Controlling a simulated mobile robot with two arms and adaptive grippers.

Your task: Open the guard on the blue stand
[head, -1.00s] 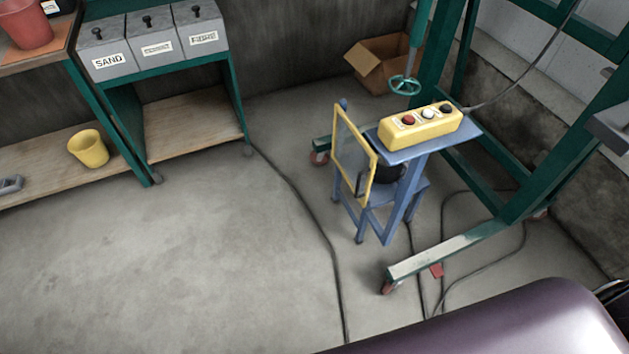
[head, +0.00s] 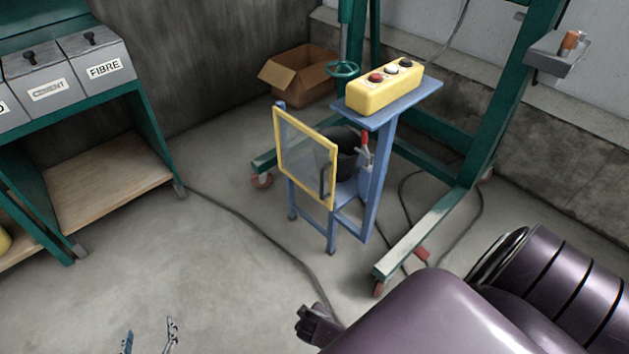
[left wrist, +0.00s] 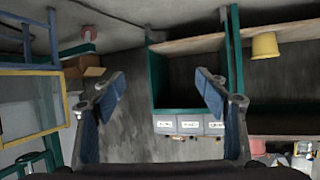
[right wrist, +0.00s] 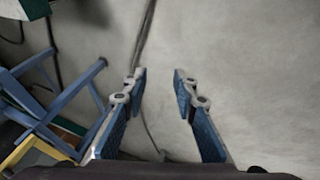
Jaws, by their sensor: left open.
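The guard is a clear panel in a yellow frame (head: 305,160) with a black handle (head: 325,180). It stands upright at the front left of the blue stand (head: 372,190), before a black rounded part (head: 342,150). Whether it is latched I cannot tell. A red-handled clamp (head: 365,146) sits at its right. My left gripper (head: 149,338) is open and empty, low in the head view, well apart from the guard. The guard also shows at the left of the left wrist view (left wrist: 64,105). My right gripper (right wrist: 160,80) is open and empty, with the stand's blue legs (right wrist: 65,100) at its left.
A yellow button box (head: 383,90) rests on the stand's top. A green wheeled frame (head: 430,230) stands close at the right. A cable (head: 255,225) crosses the floor. A cardboard box (head: 298,75) lies behind. Open floor (head: 200,270) lies at the front left.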

